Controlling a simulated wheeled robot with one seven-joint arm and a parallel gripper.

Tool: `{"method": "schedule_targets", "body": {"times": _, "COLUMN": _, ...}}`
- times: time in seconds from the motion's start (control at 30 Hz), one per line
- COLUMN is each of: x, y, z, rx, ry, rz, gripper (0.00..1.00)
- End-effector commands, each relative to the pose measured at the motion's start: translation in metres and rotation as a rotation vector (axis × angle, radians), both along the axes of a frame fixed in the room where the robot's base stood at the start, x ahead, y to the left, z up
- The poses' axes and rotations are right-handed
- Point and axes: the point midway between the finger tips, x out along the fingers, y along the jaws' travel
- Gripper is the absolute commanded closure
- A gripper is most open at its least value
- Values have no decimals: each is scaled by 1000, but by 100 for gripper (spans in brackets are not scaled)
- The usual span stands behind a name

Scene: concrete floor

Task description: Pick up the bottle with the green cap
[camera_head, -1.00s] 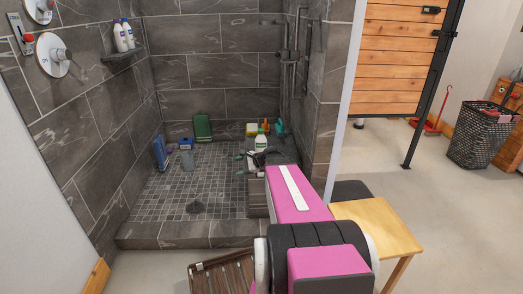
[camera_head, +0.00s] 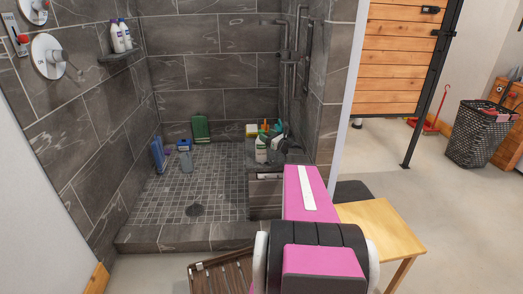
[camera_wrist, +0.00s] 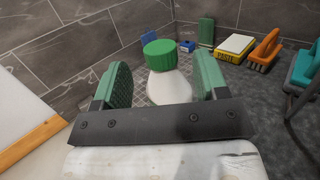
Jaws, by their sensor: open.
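The white bottle with the green cap (camera_head: 261,152) stands upright on the raised shower ledge. In the wrist view its green cap (camera_wrist: 159,50) and white shoulder (camera_wrist: 168,84) show between the two green finger pads. My gripper (camera_wrist: 163,78) is open, one finger on each side of the bottle in the picture, with visible gaps. I cannot tell how far the bottle reaches in between the fingers. The gripper bar hides the bottle's lower part. In the head view my gripper is hard to make out against the ledge clutter.
A green container (camera_head: 200,127) and blue bottle (camera_head: 157,155) stand on the shower floor. The tiled wall is close behind the ledge.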

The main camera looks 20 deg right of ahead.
Motion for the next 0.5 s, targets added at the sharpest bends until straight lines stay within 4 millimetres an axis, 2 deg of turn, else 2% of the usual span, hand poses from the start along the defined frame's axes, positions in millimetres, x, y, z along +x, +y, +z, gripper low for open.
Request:
{"method": "schedule_targets", "body": {"times": 0.23, "x": 32, "y": 16, "z": 3, "rx": -1, "ry": -1, "rz": 2, "gripper": 33}}
{"method": "schedule_targets", "body": {"times": 0.5, "x": 37, "y": 19, "z": 5, "rx": -2, "ry": 0, "rz": 0, "gripper": 33}}
